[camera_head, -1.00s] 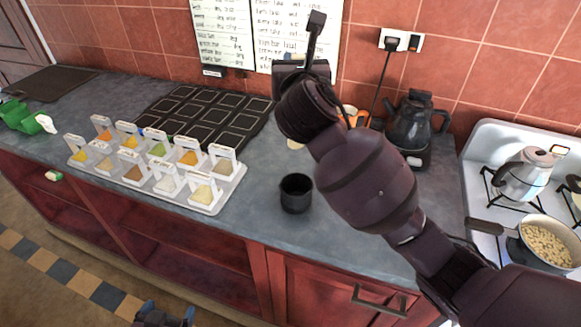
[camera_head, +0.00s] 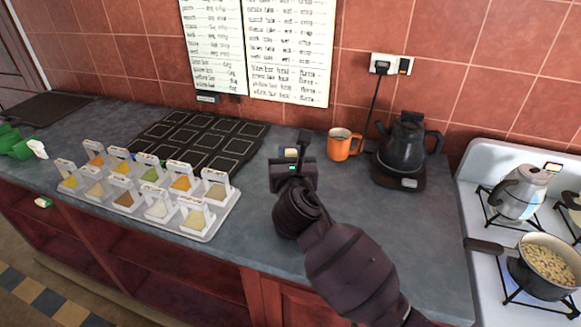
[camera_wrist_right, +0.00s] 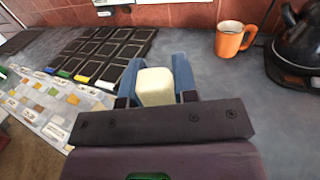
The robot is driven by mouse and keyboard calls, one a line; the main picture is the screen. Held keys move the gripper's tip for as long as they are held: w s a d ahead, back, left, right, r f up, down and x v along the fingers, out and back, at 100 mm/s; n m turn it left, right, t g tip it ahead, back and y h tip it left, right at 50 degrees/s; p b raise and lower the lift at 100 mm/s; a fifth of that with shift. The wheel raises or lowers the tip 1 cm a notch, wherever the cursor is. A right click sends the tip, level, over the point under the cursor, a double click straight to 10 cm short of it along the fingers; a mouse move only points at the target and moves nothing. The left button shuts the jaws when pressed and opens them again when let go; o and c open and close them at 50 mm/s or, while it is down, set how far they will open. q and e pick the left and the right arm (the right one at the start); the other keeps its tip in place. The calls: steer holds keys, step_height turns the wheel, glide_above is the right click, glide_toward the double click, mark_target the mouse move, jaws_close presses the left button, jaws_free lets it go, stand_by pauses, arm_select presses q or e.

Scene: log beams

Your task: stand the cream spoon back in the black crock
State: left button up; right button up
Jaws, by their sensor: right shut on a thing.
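My right gripper (camera_head: 290,155) is over the counter, its arm reaching in from the lower right. In the right wrist view its blue fingers (camera_wrist_right: 157,84) are shut on a pale cream piece (camera_wrist_right: 155,87), which I take to be the cream spoon; only a blocky end of it shows. The rest is hidden by the gripper. In the head view only a small pale bit of it shows. The black crock cannot be picked out in either view now; in the head view my right arm covers that part of the counter. My left gripper is not in view.
An orange mug (camera_head: 341,146) and a black kettle (camera_head: 408,143) stand to the right of the gripper. A hob with a pan (camera_head: 545,265) is further right. A white rack of labelled samples (camera_head: 207,230) and a black gridded mat (camera_head: 200,138) lie to the left.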

steer(key=shift+f, duration=1.65)
steer(key=o, duration=0.9)
steer(key=s, duration=0.8)
steer(key=s+d, duration=0.1)
steer(key=s, duration=0.3)
steer(key=shift+r, duration=0.2)
